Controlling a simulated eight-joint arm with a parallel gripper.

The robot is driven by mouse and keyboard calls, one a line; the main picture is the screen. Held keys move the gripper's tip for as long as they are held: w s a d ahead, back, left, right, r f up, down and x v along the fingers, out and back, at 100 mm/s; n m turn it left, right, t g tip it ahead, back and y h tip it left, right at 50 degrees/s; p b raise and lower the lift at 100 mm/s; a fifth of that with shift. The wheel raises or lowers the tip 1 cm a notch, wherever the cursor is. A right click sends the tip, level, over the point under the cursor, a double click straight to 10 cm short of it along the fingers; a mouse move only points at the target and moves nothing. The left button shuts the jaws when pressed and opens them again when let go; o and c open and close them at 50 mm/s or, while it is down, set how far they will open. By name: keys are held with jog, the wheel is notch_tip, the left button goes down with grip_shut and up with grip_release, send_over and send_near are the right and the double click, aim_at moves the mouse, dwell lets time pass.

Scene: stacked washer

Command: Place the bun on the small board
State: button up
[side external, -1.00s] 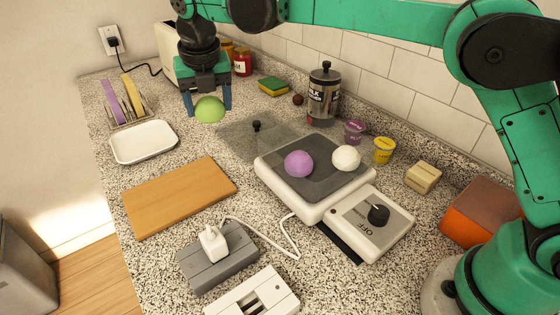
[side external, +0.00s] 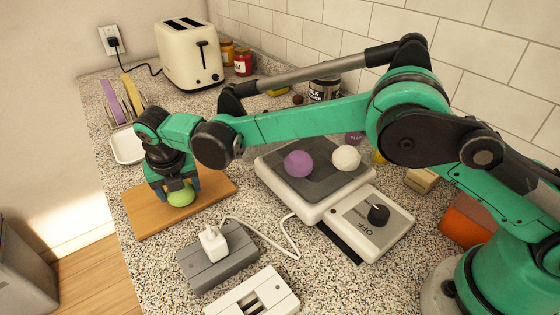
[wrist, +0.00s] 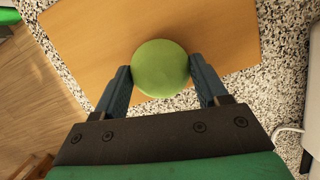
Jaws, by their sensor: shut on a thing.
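The round green bun (side external: 180,197) is held between the fingers of my gripper (side external: 177,189), over the small wooden board (side external: 142,218). In the wrist view, the bun (wrist: 160,66) sits between both fingertips, with the tan board (wrist: 85,28) behind it. My gripper points down and is shut on the bun. The bun is at or just above the board's surface; I cannot tell whether it touches. My arm hides part of the board's far side.
A purple ball (side external: 299,164) and a white ball (side external: 346,158) sit on the dark-topped appliance (side external: 315,185) right of the board. A grey block with a white plug (side external: 213,243) stands in front. A white tray (side external: 125,147) and a toaster (side external: 188,55) are behind.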

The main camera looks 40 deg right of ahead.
jog(key=shift+f, duration=0.1)
jog(key=o, duration=1.3)
jog(key=shift+c, duration=0.2)
